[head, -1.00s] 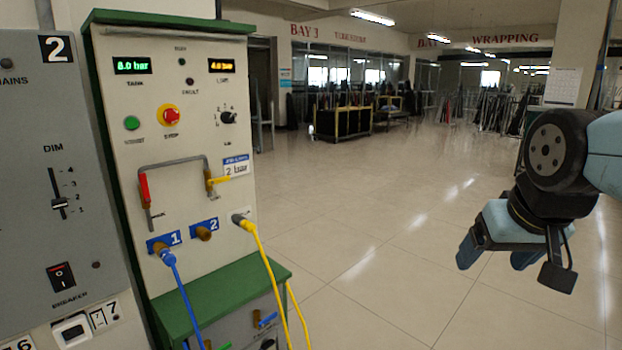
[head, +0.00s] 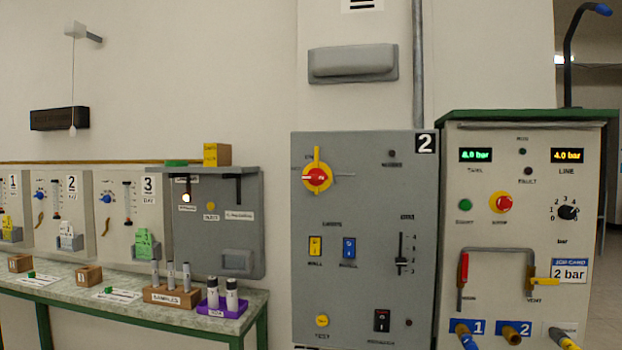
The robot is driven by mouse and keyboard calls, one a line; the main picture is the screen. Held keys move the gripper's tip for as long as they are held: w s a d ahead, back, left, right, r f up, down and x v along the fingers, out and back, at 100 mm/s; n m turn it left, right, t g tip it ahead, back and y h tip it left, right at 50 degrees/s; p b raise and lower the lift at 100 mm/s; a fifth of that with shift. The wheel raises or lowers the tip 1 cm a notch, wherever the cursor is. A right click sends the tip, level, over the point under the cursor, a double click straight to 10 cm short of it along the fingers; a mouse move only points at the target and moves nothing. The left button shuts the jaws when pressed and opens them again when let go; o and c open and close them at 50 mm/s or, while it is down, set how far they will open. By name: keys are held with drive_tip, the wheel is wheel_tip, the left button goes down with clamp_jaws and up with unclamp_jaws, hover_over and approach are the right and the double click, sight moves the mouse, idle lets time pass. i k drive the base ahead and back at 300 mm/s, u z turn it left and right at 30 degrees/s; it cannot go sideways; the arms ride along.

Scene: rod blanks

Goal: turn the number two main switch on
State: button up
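The number two main switch (head: 317,178) is a rotary switch with a red centre and a yellow upright bar, at the upper left of a grey panel (head: 365,260). Small lettering beside the switch is too blurred to read surely. The small mains lamp (head: 392,153) to its right looks dark. My gripper is not in view now.
Right of the panel stands a green-topped cabinet (head: 522,210) with displays, knobs, a pipe and hose ports. Left is a bench (head: 262,297) with a samples block (head: 173,296) and a purple rack (head: 222,306). A grey housing (head: 352,63) sits above the panel.

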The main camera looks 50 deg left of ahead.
sight(317, 176)
drive_tip(key=z, duration=0.95)
drive_tip(key=i, duration=0.15)
drive_tip(key=u, duration=2.85)
drive_tip(key=k, duration=0.85)
drive_tip(key=u, duration=0.25)
drive_tip(key=i, duration=0.85)
drive_tip(key=z, duration=0.05)
